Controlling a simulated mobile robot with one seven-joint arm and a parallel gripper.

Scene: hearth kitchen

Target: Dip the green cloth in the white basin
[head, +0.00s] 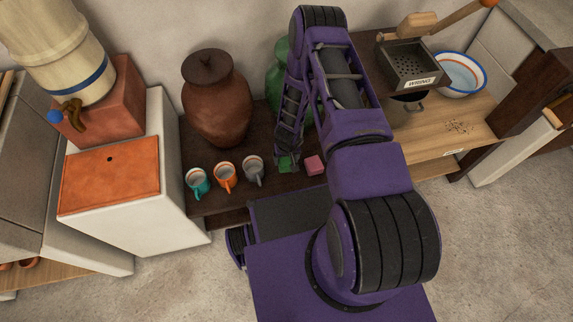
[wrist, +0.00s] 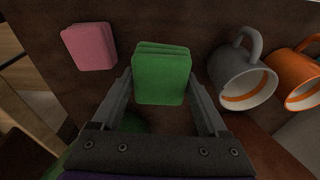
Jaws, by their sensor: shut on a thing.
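The green cloth (wrist: 160,78), a folded stack, sits between the two fingers of my gripper (wrist: 161,92) in the wrist view. The gripper is shut on it. In the head view, the green cloth (head: 285,164) shows small below my gripper (head: 287,155), at the dark wooden shelf. I cannot tell whether the cloth still touches the shelf. The white basin (head: 463,92) has a blue and orange rim and holds pale blue water. It stands at the upper right on the light wooden counter, well away from my gripper.
A pink cloth (head: 315,165) lies beside the green one. Teal (head: 198,182), orange (head: 226,177) and grey (head: 253,168) mugs stand to the left. Behind are a brown jar (head: 215,100) and a green jar (head: 275,72). A dark perforated box labelled WRING (head: 413,70) is left of the basin.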

